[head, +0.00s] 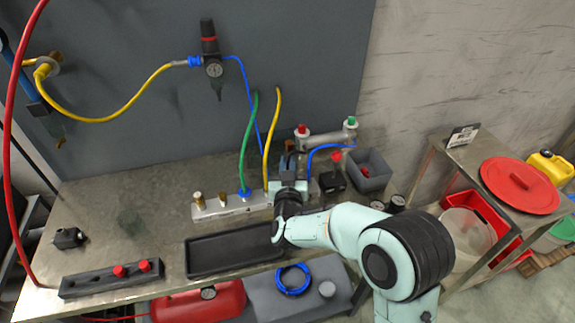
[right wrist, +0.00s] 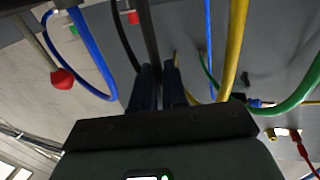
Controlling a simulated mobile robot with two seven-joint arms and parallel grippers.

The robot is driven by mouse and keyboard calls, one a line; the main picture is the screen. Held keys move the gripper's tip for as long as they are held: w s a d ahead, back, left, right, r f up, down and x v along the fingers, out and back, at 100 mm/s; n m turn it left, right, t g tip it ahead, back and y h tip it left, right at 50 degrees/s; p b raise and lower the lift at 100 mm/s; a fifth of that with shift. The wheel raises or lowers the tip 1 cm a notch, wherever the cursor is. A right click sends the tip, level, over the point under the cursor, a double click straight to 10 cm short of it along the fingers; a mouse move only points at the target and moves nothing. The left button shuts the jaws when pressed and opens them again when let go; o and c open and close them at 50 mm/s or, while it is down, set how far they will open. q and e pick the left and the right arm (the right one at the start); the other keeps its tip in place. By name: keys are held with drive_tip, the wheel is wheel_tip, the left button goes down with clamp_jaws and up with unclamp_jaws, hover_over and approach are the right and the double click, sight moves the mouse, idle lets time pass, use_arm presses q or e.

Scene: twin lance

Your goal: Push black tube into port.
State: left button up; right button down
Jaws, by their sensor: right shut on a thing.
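My right gripper (head: 288,168) is at the back middle of the bench, beside the right end of the silver manifold block (head: 232,208). In the right wrist view its two dark fingers (right wrist: 157,88) are shut on the black tube (right wrist: 150,40), which runs up from between them. The tube is hard to make out in the head view. The manifold carries brass fittings (head: 222,200) on its left and a blue fitting with the green tube (head: 247,140) on its right. The tube's end and the port it faces are hidden. My left gripper is out of view.
A yellow tube (head: 272,125) and blue tube (head: 325,147) stand close to the gripper. A silver cylinder (head: 325,138) with red and green caps and a grey bin (head: 372,172) are to its right. An empty black tray (head: 215,255) lies in front.

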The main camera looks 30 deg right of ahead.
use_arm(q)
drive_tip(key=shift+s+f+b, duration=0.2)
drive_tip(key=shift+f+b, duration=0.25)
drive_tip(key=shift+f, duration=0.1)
use_arm(e)
drive_tip(key=shift+f, duration=0.6)
drive_tip(key=c, duration=1.1)
unclamp_jaws()
use_arm(q)
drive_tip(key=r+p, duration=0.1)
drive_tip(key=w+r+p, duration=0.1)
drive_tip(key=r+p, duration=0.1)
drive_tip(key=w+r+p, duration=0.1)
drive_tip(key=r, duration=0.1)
drive_tip(key=shift+p, duration=0.35)
use_arm(e)
wheel_tip(320, 180, up, 20)
drive_tip(key=shift+f, duration=0.1)
